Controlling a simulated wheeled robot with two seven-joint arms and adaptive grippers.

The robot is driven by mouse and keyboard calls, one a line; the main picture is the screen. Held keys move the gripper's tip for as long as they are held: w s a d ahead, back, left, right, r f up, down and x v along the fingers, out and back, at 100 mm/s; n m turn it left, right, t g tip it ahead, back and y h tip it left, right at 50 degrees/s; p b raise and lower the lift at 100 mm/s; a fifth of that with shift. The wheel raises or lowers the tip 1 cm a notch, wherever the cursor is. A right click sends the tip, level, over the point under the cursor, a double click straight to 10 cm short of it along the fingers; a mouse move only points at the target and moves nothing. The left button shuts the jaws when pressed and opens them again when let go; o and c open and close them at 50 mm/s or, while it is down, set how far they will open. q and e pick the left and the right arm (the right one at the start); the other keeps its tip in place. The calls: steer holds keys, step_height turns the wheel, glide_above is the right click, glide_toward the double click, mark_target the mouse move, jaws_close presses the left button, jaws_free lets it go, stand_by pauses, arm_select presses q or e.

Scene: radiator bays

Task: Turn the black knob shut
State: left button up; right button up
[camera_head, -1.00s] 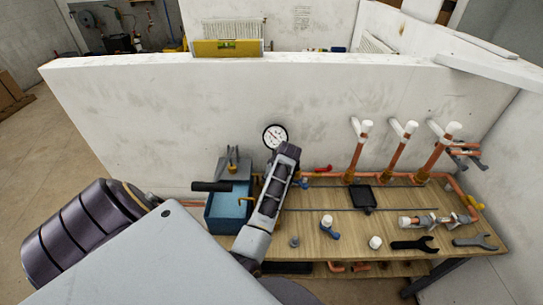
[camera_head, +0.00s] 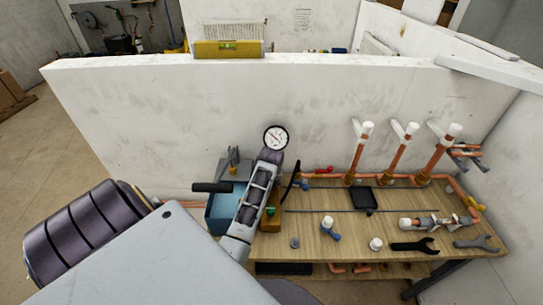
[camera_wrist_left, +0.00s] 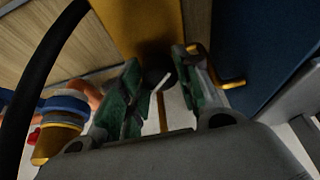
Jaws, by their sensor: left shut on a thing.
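The black knob (camera_wrist_left: 155,75), with a white pointer line, shows in the left wrist view between the green-padded fingers of my left gripper (camera_wrist_left: 158,68). The gripper is shut on it, and the fingers hide parts of its sides. A yellow block (camera_wrist_left: 138,18) lies just beyond the knob. In the head view my left arm comes down over the left end of the bench, and a green pad of my left gripper (camera_head: 270,211) shows beside a yellow-brown block (camera_head: 268,226). The knob is hidden there. My right gripper is in neither view.
A blue bin (camera_head: 220,213) stands left of the gripper. A round gauge (camera_head: 276,137) is behind the arm. A black curved strip (camera_head: 291,181) rises right of it. Copper pipes (camera_head: 397,155), a black tray (camera_head: 363,197) and spanners (camera_head: 415,246) occupy the bench's right side.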

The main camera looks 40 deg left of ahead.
arm_select(q)
steer(key=m+h, duration=0.1)
steer(key=m, duration=0.3)
steer(key=shift+a+t, duration=0.15)
steer(key=shift+t, duration=0.25)
steer(key=shift+m+h, duration=0.7)
steer(key=shift+m, duration=1)
steer(key=o, duration=1)
steer(key=shift+s, duration=0.1)
